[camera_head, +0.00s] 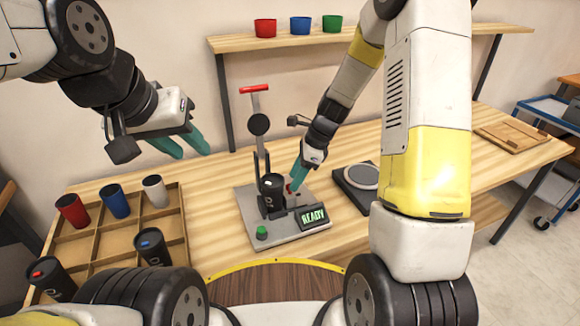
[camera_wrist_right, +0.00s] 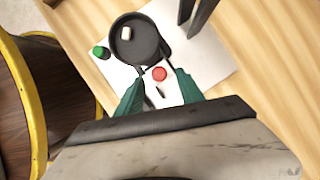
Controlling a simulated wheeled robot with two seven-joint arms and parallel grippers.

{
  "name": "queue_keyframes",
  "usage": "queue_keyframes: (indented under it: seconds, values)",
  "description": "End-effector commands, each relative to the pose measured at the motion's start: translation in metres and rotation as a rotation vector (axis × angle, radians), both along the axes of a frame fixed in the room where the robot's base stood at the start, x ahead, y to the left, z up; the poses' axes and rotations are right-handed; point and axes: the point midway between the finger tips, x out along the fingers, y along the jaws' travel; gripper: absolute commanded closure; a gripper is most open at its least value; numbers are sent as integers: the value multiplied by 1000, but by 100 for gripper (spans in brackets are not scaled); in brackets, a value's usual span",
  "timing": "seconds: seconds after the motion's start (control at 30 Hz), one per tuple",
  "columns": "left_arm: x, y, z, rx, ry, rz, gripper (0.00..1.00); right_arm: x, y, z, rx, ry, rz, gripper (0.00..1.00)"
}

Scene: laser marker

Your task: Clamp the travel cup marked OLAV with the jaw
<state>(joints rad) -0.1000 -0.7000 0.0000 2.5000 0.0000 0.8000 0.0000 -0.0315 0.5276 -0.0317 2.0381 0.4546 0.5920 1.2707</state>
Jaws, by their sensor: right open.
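A black travel cup (camera_head: 270,188) stands upright on the grey marking machine (camera_head: 246,215); its name is not readable. In the right wrist view the cup (camera_wrist_right: 127,50) shows from above, with a white slider on its lid. A red knob (camera_wrist_right: 159,73) sits beside the cup on the machine's base. My right gripper (camera_wrist_right: 158,85) is open, its green fingertips on either side of the red knob with gaps visible; it also shows in the head view (camera_head: 297,182). My left gripper (camera_head: 194,153) is open and empty in the air above the tray's back edge.
The machine has a READY display (camera_head: 313,215), a green button (camera_head: 262,232) and a red-handled lever (camera_head: 253,88). A wooden tray (camera_head: 117,233) at left holds several cups. A round plate device (camera_head: 361,176) stands right of the machine. Coloured cups stand on the back shelf (camera_head: 390,36).

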Motion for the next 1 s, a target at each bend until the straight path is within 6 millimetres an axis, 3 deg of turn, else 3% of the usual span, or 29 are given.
queue_keyframes:
  seconds: [0.1, 0.3, 0.77, 0.87, 1.0]
  values:
    - [0, 0, 0, 0, 0, 0, 64, 0, -8, 22, 0, -5, 1, 55]
    - [0, 0, 0, 0, 0, 0, 64, -1, -19, 47, 0, -3, 0, 55]
    - [0, 0, 0, 0, 0, 0, 64, -2, -22, 56, -1, -7, 9, 55]
    - [0, 0, 0, 0, 0, 0, 64, -8, -24, 71, -7, -51, 63, 55]
    - [0, 0, 0, 0, 0, 0, 64, -28, -29, 117, -44, -196, 262, 55]
